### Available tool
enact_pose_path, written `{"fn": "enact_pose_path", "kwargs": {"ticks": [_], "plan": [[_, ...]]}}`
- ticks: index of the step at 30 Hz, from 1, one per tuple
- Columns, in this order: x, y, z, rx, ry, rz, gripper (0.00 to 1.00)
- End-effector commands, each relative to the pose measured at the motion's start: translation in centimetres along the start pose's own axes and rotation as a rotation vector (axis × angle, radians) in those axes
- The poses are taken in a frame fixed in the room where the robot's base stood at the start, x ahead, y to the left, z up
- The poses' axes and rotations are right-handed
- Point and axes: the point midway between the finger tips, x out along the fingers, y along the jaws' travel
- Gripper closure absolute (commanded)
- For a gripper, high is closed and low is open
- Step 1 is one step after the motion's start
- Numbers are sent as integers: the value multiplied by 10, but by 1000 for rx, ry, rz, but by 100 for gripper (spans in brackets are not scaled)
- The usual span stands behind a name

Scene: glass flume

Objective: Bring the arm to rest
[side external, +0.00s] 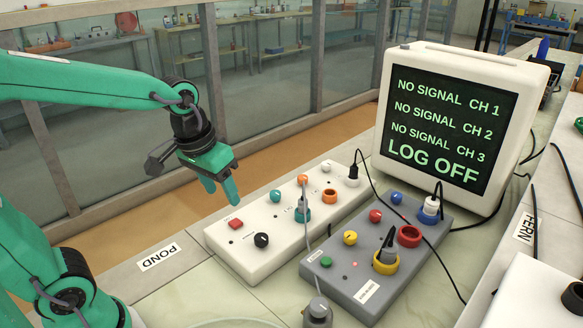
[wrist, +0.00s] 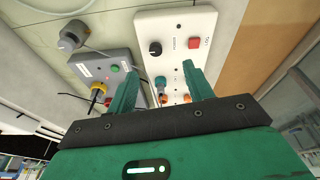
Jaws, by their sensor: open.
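My gripper (side external: 221,190) is green with a black wrist and hangs from my green arm at the left of the side view. Its fingers point down, above and behind the left part of the white box (side external: 243,262). In the wrist view my gripper (wrist: 159,70) shows two green fingers spread apart with nothing held between them. The white box (wrist: 178,20) shows beyond the fingers, with its red button (wrist: 194,43) and black knob (wrist: 155,48). The fingers appear clear of the box, though the exact gap is hard to tell.
A grey box (side external: 330,268) with coloured sockets and plugs stands right of the white box. A monitor (side external: 437,124) reads NO SIGNAL for CH 1, CH 2 and CH 3, and LOG OFF. A grey plug (side external: 318,314) and cables lie in front. Glass panels (side external: 270,100) stand behind.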

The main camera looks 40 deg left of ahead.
Motion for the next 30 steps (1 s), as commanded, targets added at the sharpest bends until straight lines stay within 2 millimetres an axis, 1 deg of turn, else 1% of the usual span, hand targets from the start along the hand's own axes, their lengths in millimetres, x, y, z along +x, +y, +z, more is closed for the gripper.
{"fn": "enact_pose_path", "kwargs": {"ticks": [1, 7, 15, 21, 30], "plan": [[-7, -2, 6, 11, 25, 3, 48], [-25, -9, 29, 57, 109, 9, 48], [-38, -16, 57, 114, 204, 10, 48], [-40, -18, 66, 132, 234, 8, 48], [-40, -18, 66, 135, 236, 8, 48]]}}
